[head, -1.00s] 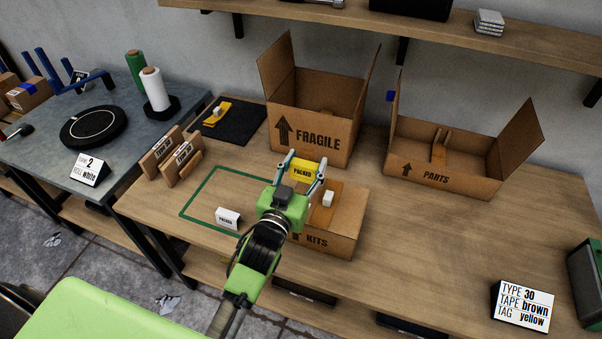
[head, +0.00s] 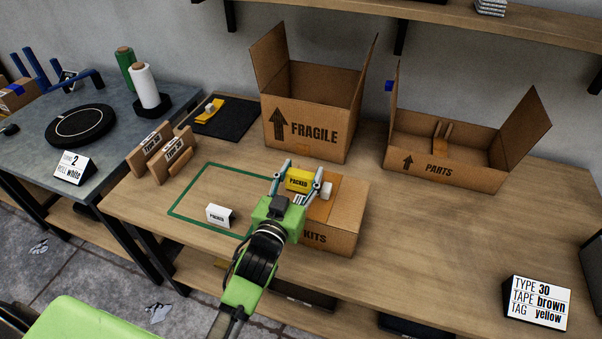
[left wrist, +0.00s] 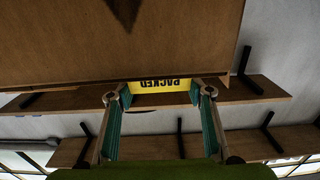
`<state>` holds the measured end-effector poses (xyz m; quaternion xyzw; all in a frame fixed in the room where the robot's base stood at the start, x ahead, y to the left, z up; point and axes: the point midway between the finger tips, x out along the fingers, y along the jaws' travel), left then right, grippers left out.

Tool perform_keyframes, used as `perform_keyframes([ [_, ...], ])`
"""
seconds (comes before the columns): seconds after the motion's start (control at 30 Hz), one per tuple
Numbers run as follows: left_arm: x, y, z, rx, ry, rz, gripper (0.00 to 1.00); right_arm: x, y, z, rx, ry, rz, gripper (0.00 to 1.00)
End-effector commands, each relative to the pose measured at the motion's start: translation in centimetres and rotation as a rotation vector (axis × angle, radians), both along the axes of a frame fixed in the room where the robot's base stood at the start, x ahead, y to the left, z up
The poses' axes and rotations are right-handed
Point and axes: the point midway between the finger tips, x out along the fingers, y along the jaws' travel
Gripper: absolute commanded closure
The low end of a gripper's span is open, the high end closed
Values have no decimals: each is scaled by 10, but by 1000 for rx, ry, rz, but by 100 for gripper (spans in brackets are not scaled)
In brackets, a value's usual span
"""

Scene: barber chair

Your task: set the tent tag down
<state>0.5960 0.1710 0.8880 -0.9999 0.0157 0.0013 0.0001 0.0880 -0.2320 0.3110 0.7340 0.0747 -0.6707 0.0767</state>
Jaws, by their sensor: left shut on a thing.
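A yellow tent tag reading PACKED (head: 299,179) is held between the fingers of my left gripper (head: 297,183). It also shows upside down between the fingertips in the left wrist view (left wrist: 165,86). In the head view the tag overlaps the left side of the closed brown KITS box (head: 345,215). I cannot tell whether it touches the box top. My gripper and arm hide part of that box. My right gripper is out of view.
The open FRAGILE box (head: 315,130) stands behind the gripper. The open PARTS box (head: 440,165) is to its right. A card (head: 537,303) reads type 30, brown tape, yellow tag. A small white block (head: 326,190) is at the KITS box. The table's right middle is clear.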

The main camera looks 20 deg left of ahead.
Motion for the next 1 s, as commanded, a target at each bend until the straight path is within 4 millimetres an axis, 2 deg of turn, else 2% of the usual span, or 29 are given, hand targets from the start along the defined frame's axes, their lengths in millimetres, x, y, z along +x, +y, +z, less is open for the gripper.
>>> perform_keyframes([
  [0.33,0,0,0,0,-1,0,66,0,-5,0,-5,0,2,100],
  [0.9,0,0,-12,0,0,0,66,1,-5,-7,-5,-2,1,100],
  [0.93,0,0,-12,0,0,0,50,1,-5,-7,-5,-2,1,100],
  [1.0,0,0,-11,0,0,0,33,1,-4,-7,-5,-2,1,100],
])
